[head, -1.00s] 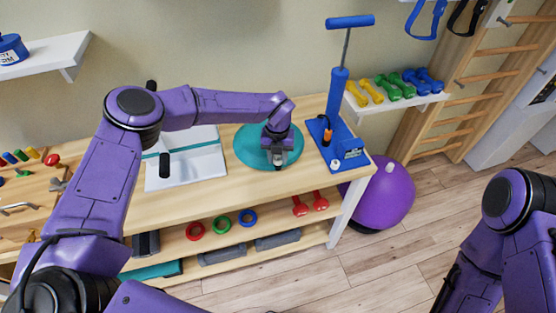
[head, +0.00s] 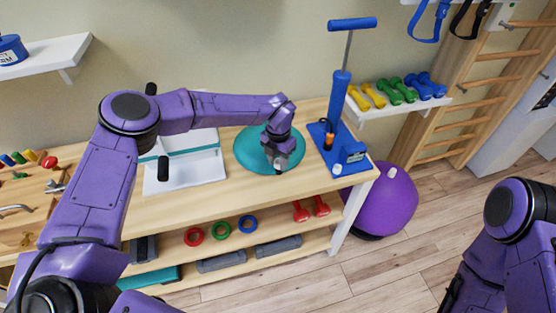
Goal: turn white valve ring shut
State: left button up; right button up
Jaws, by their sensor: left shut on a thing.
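The teal round cushion (head: 243,152) lies flat on the wooden table, right of its middle. My left gripper (head: 279,164) reaches down over the cushion's right part and is shut. A small pale piece shows at its fingertips; it fits the white valve ring, but the fingers hide most of it. How far the ring is turned cannot be seen. My right arm shows at the right edge; its gripper is out of view.
A blue pump (head: 338,105) stands on its base right of the cushion, with a small white round piece (head: 337,169) at the base's front. A white tray (head: 185,172) lies left of the cushion. A purple ball (head: 388,203) is on the floor.

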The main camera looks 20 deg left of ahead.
dwell(0.3)
pick_arm(q)
jog(key=o, duration=1)
